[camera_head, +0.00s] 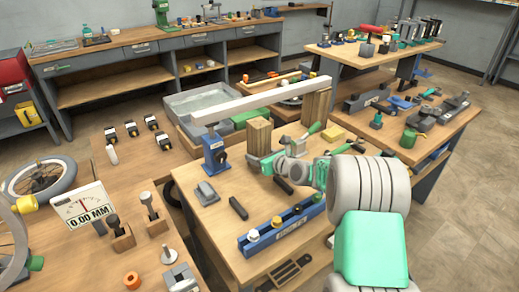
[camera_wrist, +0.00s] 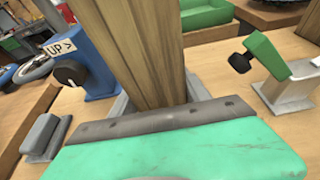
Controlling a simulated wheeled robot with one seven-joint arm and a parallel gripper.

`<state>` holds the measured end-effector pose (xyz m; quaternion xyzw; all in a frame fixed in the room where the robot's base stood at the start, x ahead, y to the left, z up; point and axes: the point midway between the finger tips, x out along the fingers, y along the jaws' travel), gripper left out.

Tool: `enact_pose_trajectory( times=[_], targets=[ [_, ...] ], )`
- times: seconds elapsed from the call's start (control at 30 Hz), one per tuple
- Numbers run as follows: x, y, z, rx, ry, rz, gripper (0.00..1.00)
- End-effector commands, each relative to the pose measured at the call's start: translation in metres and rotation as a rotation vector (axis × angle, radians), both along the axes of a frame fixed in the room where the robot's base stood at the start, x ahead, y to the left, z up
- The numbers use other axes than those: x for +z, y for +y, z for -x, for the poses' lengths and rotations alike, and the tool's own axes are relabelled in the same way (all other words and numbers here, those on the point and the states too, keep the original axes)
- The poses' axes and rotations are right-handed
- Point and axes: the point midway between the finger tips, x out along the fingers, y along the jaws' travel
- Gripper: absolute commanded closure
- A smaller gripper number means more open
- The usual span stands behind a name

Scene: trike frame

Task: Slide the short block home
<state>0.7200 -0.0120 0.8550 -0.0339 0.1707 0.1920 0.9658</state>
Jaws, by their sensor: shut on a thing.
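The short wooden block (camera_head: 259,137) stands upright on the bench, in front of the white beam (camera_head: 262,102) in the head view. Its top appears slightly below the beam's lower edge; whether it reaches under the beam I cannot tell. My gripper (camera_head: 266,162) is shut on the block's lower part. In the wrist view the block (camera_wrist: 135,50) rises behind my green, grey-edged gripper part, which hides its foot. A taller wooden block (camera_head: 316,106) stands under the beam's right end. The blue jack (camera_head: 214,153) stands under its left end and shows an "UP" label in the wrist view (camera_wrist: 85,60).
A green-handled clamp (camera_wrist: 275,65) stands right of the block. A blue rail (camera_head: 282,228) with several knobs lies at the bench front. A grey part (camera_head: 206,192) and a dark bar (camera_head: 238,208) lie nearby. A gauge (camera_head: 80,207) reads 0.00 MM.

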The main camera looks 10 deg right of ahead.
Motion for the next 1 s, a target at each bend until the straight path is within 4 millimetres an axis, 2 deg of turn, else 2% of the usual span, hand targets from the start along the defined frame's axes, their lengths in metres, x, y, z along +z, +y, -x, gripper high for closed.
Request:
enact_pose_trajectory(
  times=[0.17,1.0],
  targets=[
    [0.002,0.000,0.000,0.000,-0.003,0.000,0.86],
    [0.001,0.010,-0.024,0.000,-0.002,0.000,0.86]
  ],
)
